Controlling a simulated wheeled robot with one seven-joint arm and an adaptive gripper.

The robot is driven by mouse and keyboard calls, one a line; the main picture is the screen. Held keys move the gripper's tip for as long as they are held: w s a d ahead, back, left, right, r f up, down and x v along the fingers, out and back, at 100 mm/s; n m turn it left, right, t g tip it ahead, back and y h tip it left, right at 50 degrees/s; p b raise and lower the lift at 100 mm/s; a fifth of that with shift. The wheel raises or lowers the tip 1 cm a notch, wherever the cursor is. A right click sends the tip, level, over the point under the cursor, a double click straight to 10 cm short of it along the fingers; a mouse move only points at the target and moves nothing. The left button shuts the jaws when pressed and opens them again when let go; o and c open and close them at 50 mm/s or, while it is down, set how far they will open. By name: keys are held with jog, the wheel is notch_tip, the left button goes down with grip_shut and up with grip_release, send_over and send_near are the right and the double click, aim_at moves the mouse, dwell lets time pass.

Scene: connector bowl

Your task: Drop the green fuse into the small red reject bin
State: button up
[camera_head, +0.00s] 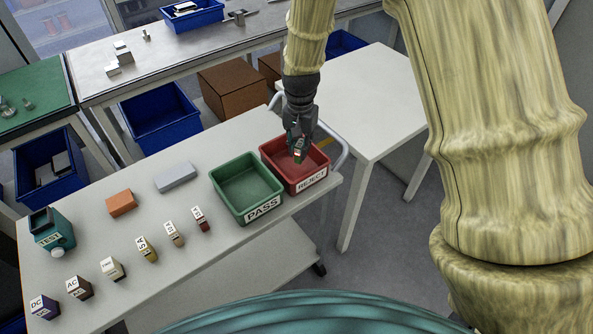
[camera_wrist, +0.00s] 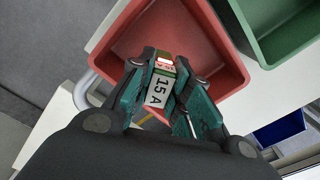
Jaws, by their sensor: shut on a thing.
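My gripper (camera_head: 299,148) is over the small red reject bin (camera_head: 318,183), which carries a REJECT label. Part of the bin is hidden behind my gripper.
The green PASS bin (camera_head: 247,184) stands against the red bin's left side. Several labelled blocks (camera_head: 112,268), an orange block (camera_head: 121,203), a grey block (camera_head: 175,176) and a teal tester (camera_head: 52,232) stand on the table to the left. A white side table (camera_head: 375,95) is behind right.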

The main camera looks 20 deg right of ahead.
jog(key=shift+w+f, duration=0.1)
jog(key=shift+f, duration=0.35)
jog(key=o, duration=0.5)
jog(key=shift+r, duration=0.1)
jog(key=o, duration=0.5)
jog(key=shift+c, duration=0.2)
notch_tip(320, 180, up, 12)
